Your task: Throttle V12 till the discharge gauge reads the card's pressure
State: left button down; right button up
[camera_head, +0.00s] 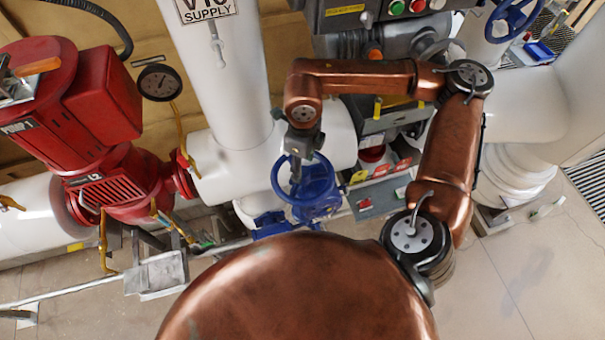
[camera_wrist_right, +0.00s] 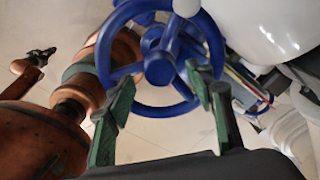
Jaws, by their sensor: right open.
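A blue handwheel (camera_head: 305,180) stands on a blue valve in the white pipework at the centre of the head view. No tag naming it is readable. My right gripper (camera_head: 297,165) reaches down over the left part of its rim. In the right wrist view my right gripper (camera_wrist_right: 163,92) is open, its green fingers on either side of the near part of the blue wheel (camera_wrist_right: 158,67). I cannot tell whether they touch it. A round dark-faced gauge (camera_head: 159,82) is beside the red pump; its reading is too small to read. I cannot make out a pressure card.
A red pump (camera_head: 90,120) stands at left, next to a white pipe (camera_head: 225,90) with a partly cut SUPPLY sign (camera_head: 207,10). Grey boxes with red parts (camera_head: 380,185) are right of the wheel. Another blue handwheel (camera_head: 513,14) is at top right. Floor is open at lower right.

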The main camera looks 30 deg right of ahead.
aim_at(303, 171)
jog(key=shift+f+b, duration=1.7)
jog(key=shift+f, duration=0.45)
jog(key=shift+s+f, duration=0.1)
jog(key=shift+f, duration=0.05)
jog(key=shift+d, duration=0.1)
jog(key=shift+c, duration=0.5)
